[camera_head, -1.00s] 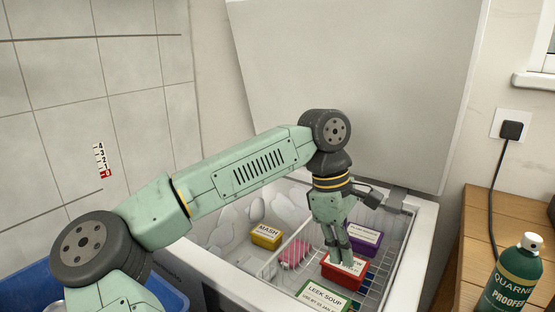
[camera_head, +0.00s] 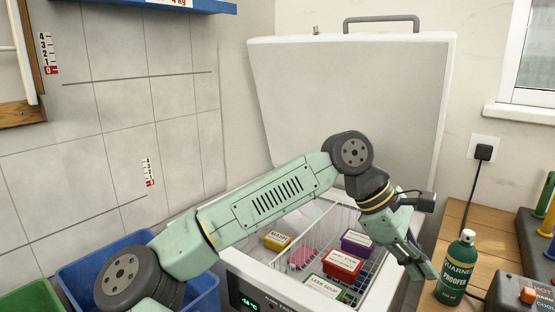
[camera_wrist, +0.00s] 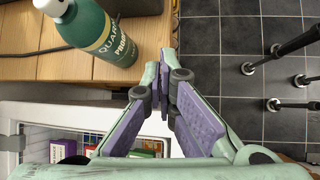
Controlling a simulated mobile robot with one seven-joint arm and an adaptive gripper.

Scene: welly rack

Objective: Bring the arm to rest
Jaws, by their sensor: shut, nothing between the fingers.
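My gripper (camera_head: 432,272) is shut and empty in the head view. It is above the right rim of the open chest freezer (camera_head: 378,291), just left of the green spray bottle. In the wrist view my gripper (camera_wrist: 165,84) points toward the edge of the wooden bench, with its fingers together. My arm reaches across the freezer from the lower left, bent at the elbow.
Tubs lie in the freezer: yellow (camera_head: 278,241), red (camera_head: 343,265), purple (camera_head: 357,242) and green (camera_head: 324,288). The freezer lid (camera_head: 350,100) stands open. A green bottle (camera_head: 457,268) stands on the wooden bench (camera_head: 492,235). Blue crate (camera_head: 203,290) at left.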

